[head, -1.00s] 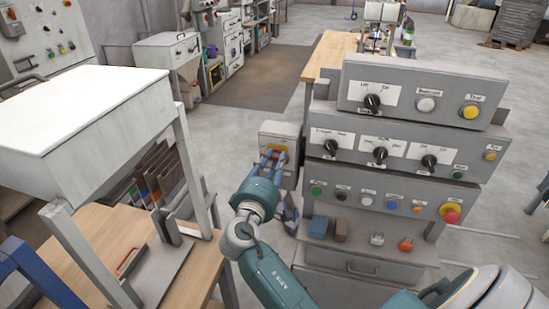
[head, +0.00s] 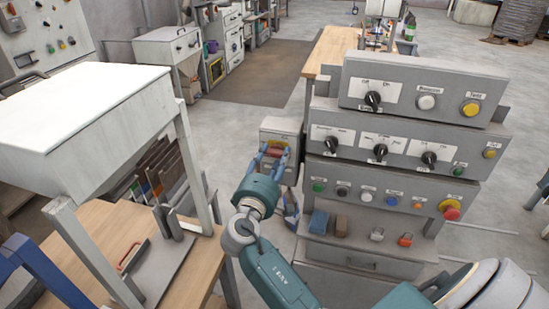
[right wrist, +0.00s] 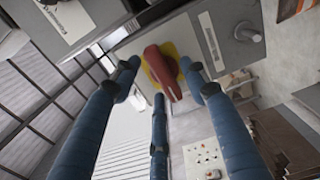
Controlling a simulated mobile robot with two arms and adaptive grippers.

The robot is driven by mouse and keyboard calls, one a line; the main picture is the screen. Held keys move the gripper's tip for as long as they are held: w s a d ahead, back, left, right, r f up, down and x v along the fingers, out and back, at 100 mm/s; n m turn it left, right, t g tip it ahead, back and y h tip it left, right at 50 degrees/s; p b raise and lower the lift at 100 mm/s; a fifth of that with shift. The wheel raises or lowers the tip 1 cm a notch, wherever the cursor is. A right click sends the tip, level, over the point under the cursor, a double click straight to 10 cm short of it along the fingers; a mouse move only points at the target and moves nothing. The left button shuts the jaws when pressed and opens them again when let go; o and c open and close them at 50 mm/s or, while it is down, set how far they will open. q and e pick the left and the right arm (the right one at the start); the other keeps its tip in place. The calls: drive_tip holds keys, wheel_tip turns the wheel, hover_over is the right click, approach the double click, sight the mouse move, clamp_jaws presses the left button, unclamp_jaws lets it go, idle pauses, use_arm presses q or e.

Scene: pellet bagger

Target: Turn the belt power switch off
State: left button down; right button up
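A rotary switch with a red handle (right wrist: 161,70) on a yellow plate (right wrist: 176,52) sits on a small grey box (head: 281,127) at the left side of the control console. No readable label shows on it. My right gripper (head: 271,151) is in front of this box, its blue fingers pointing at the switch. In the right wrist view its fingers (right wrist: 160,82) are spread around the red handle, with small gaps visible on both sides. It is open, and contact with the handle cannot be seen. My left gripper is not in view.
The grey console (head: 400,151) right of the box carries black selector knobs, coloured buttons and a red stop button (head: 450,210). A white-topped stand (head: 85,105) on a wooden bench (head: 198,262) is at the left. Open floor lies behind the box.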

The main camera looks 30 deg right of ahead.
drive_tip(key=v, duration=1.2)
idle(0.3)
